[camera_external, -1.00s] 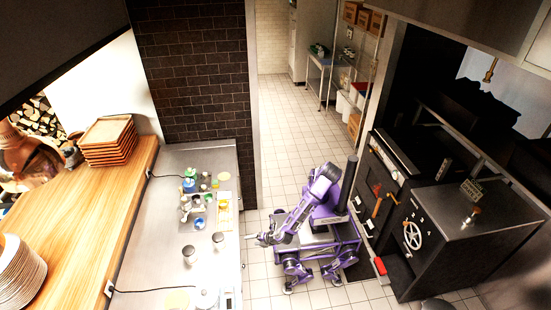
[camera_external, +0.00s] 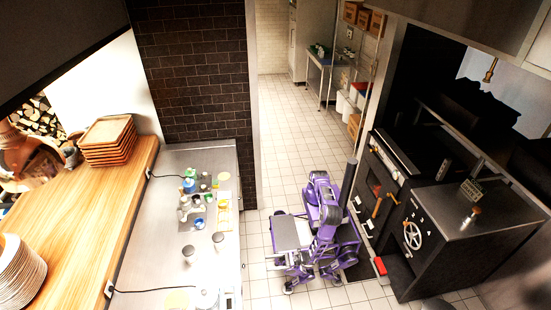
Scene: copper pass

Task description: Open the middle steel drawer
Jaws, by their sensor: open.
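The long steel counter (camera_external: 170,263) runs down the left of the aisle. Its drawer fronts face the aisle and are hidden from this high view, so I cannot see the middle steel drawer or its handle. My purple arm is bent down in front of my base. My gripper (camera_external: 272,259) is small and low in the picture, pointing left toward the counter's aisle side. It is open and looks empty. A strip of floor shows between it and the counter edge, and I see no contact.
Jars, bottles and trays (camera_external: 222,200) stand on the counter. A black oven unit (camera_external: 450,235) with a handwheel and a red-ended bar (camera_external: 380,266) is close on my right. The tiled floor (camera_external: 300,120) behind me is clear.

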